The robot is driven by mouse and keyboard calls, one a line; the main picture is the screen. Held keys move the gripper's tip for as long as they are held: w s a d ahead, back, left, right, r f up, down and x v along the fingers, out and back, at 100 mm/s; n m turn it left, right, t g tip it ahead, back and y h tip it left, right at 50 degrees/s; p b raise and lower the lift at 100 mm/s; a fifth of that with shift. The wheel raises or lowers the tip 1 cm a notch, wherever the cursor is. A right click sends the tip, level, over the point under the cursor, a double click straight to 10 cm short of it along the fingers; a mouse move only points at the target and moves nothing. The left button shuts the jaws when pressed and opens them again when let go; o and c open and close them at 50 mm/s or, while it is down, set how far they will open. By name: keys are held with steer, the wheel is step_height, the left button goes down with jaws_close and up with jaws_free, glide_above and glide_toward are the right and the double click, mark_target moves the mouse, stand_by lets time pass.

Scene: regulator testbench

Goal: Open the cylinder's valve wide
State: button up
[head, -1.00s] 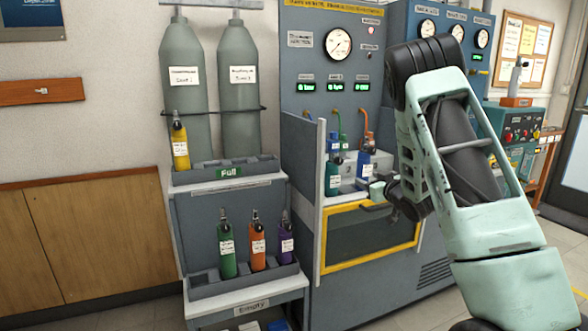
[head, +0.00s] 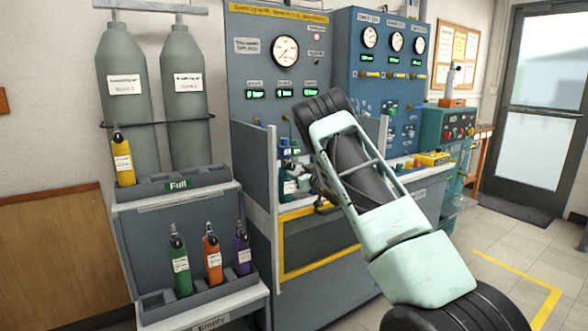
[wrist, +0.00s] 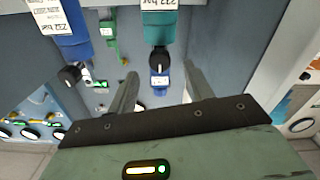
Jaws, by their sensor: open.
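A teal cylinder (head: 288,188) stands in the bay of the blue test bench, with blue cylinder parts around it. In the wrist view the teal cylinder (wrist: 159,32) has a white pressure label and a black valve knob (wrist: 158,60). My gripper (wrist: 161,76) is open, its fingers to either side of this knob in the picture; I cannot tell whether they touch it. A blue cylinder (wrist: 70,38) with its own black knob (wrist: 71,75) is to the left. In the head view my gripper (head: 303,187) is at the bay, and my arm hides much of it.
The bench panel has a large gauge (head: 285,51) and green readouts. A yellow-edged door (head: 318,245) is below the bay. Floor is free at right.

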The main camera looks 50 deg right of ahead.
mark_target(293, 168)
steer(key=shift+x, duration=1.85)
steer(key=c, duration=1)
